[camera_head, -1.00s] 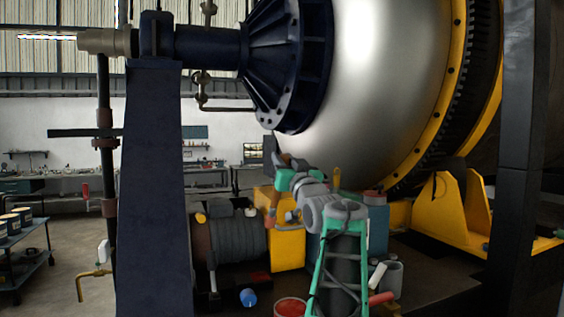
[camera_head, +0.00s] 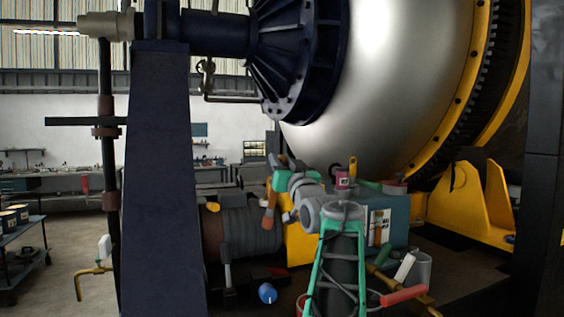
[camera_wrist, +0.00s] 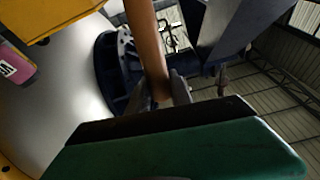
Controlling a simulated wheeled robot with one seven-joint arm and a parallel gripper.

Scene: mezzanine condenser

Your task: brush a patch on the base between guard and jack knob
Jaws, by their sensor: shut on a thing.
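My gripper (camera_head: 272,188) is shut on the orange-brown handle of a brush (camera_head: 268,208). The brush hangs nearly upright in front of the yellow guard (camera_head: 298,243), above the floor of the drive base. In the wrist view the handle (camera_wrist: 147,45) passes between my grippers' fingertips (camera_wrist: 160,92); the bristles are out of that view. A blue knob (camera_head: 267,293), apparently the jack knob, sits low in front of the guard. The dark base (camera_head: 470,275) shows bare at the right. My arm hides part of the base, and I cannot make out the patch.
A dark blue pillar (camera_head: 160,180) stands close on the left. A ribbed grey motor (camera_head: 245,230) lies beside the guard. A pink-labelled can (camera_head: 342,180) stands on the blue box (camera_head: 385,228). A grey cup (camera_head: 418,268) and red-handled tool (camera_head: 404,295) are at the right.

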